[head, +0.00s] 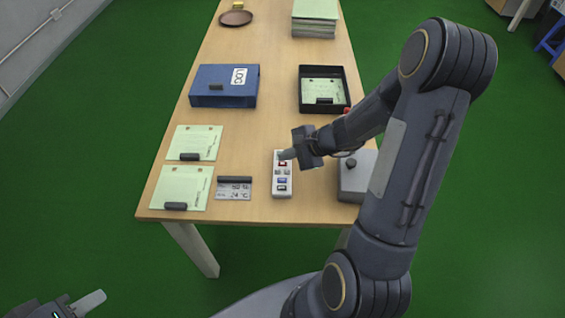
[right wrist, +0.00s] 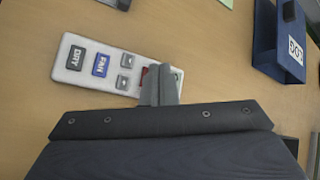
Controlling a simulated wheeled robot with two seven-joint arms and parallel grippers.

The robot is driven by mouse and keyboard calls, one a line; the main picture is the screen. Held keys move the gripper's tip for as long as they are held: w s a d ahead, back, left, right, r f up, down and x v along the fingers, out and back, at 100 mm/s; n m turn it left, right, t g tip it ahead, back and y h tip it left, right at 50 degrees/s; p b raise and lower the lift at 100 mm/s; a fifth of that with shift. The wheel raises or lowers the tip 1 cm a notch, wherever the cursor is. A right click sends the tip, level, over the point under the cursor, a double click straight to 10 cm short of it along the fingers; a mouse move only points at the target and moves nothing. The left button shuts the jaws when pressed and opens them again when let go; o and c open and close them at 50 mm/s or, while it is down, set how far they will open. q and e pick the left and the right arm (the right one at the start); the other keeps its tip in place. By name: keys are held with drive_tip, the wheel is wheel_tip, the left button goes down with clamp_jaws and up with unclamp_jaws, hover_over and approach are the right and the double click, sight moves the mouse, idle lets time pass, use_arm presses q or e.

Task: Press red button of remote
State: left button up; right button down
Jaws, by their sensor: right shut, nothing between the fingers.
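The white remote (head: 282,187) lies on the table near its front edge. It also shows in the right wrist view (right wrist: 88,81), with grey, blue and dark buttons. Its red button (head: 283,163) is at the far end, and in the right wrist view the red button (right wrist: 145,76) is partly hidden behind the fingers. My right gripper (head: 285,155) is shut and empty, pointing down over the remote's far end at the red button. I cannot tell whether the tips touch it.
A small display (head: 234,194) and two paper pads (head: 182,188) lie left of the remote. A grey box (head: 352,182) stands right, partly behind my arm. A blue LOG binder (head: 205,82), a black tray (head: 347,92) and a paper stack (head: 315,25) are farther back.

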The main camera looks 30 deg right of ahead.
sight(287, 164)
drive_tip(key=shift+f+b, duration=0.4)
drive_tip(key=shift+b, duration=0.2)
drive_tip(key=shift+f+b, duration=0.35)
drive_tip(key=shift+b, duration=0.05)
idle(0.5)
drive_tip(key=shift+r, duration=0.15)
drive_tip(key=shift+r+p, duration=0.5)
drive_tip(key=shift+r, duration=0.1)
wheel_tip(287, 164, up, 5)
drive_tip(key=p, duration=0.4)
idle(0.4)
idle(0.6)
